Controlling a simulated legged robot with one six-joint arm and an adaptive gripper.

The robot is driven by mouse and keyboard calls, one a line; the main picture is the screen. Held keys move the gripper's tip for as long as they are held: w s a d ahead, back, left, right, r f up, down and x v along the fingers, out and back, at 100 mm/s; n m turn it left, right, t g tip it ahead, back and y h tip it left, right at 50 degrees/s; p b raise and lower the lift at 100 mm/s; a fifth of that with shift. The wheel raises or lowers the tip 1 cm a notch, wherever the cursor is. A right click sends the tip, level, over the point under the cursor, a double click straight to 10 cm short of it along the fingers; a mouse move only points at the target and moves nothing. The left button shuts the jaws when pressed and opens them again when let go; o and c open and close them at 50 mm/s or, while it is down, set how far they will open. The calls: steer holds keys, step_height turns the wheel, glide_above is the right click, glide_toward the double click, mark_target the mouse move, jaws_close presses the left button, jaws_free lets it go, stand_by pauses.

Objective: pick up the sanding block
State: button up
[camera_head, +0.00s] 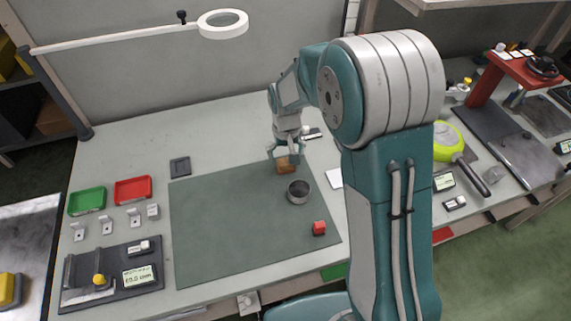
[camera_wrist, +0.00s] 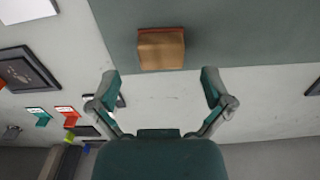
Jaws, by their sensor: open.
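The sanding block (camera_head: 284,166) is a small brown block on the far edge of the dark green mat (camera_head: 215,240). It also shows in the wrist view (camera_wrist: 161,49), as a tan-brown block with a reddish strip along one edge. My gripper (camera_head: 284,155) is at the block in the head view and partly covers it. In the wrist view my gripper (camera_wrist: 160,90) has its two fingers spread wide and nothing between them. The block lies beyond the fingertips there, roughly centred between them. I cannot tell the exact height of the fingers above the block.
Green (camera_head: 87,201) and red (camera_head: 133,190) trays sit at the left. The left part of the mat is clear.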

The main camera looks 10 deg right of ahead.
mark_target(285, 161)
step_height(285, 161, down, 5)
steer(key=shift+a+r, duration=0.1)
steer(key=shift+r, duration=0.1)
steer(key=c, duration=1.2)
steer(key=shift+r, duration=0.35)
step_height(285, 161, up, 2)
steer(key=shift+w+r, duration=0.1)
steer(key=shift+r, duration=0.1)
steer(key=s+r, duration=1)
steer(key=s, duration=0.4)
steer(key=shift+a, duration=0.45)
